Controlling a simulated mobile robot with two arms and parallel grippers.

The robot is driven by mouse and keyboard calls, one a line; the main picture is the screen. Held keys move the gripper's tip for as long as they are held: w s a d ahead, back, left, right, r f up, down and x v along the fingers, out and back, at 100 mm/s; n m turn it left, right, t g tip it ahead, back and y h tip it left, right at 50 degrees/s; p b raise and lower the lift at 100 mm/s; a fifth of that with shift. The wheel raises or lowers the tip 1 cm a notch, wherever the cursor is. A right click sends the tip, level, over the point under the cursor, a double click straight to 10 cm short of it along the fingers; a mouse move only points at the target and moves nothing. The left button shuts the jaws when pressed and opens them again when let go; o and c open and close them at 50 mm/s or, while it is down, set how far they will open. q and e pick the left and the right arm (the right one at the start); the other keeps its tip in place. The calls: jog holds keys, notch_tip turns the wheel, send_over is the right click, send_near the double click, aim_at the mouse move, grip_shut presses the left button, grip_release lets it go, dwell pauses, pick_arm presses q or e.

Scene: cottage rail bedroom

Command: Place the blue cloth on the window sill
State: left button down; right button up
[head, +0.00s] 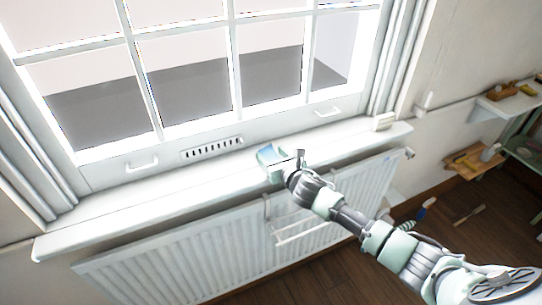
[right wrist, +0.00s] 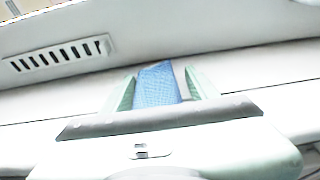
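The white window sill (head: 120,207) runs below the window across the head view. My right gripper (head: 270,154) is over the middle of the sill, close to its surface. In the right wrist view, the blue cloth (right wrist: 158,86) stands between the two pale green fingers of this gripper (right wrist: 160,90). The cloth fills most of the space between them, and the fingers appear closed on it. A small patch of blue also shows at the fingers in the head view. I cannot tell whether the cloth touches the sill. My left gripper is not in view.
A white radiator (head: 175,252) with a hanging rack (head: 300,230) is below the sill. A small pale block (head: 383,122) sits at the sill's right end. A vent (head: 212,148) and sash handles are behind the sill. The sill's left part is clear. Shelves stand at the right.

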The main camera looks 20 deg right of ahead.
jog(key=shift+s+a+f, duration=0.1)
jog(key=shift+s+f, duration=0.05)
jog(key=shift+f, duration=0.25)
jog(key=shift+s+a+f, duration=0.1)
jog(key=shift+s+f, duration=0.05)
jog(key=shift+f, duration=0.25)
jog(key=shift+a+r, duration=0.1)
jog(key=shift+r, duration=0.2)
jog(key=r+v, duration=0.1)
jog(key=v, duration=1)
jog(key=shift+s+r, duration=0.2)
jog(key=shift+r, duration=0.15)
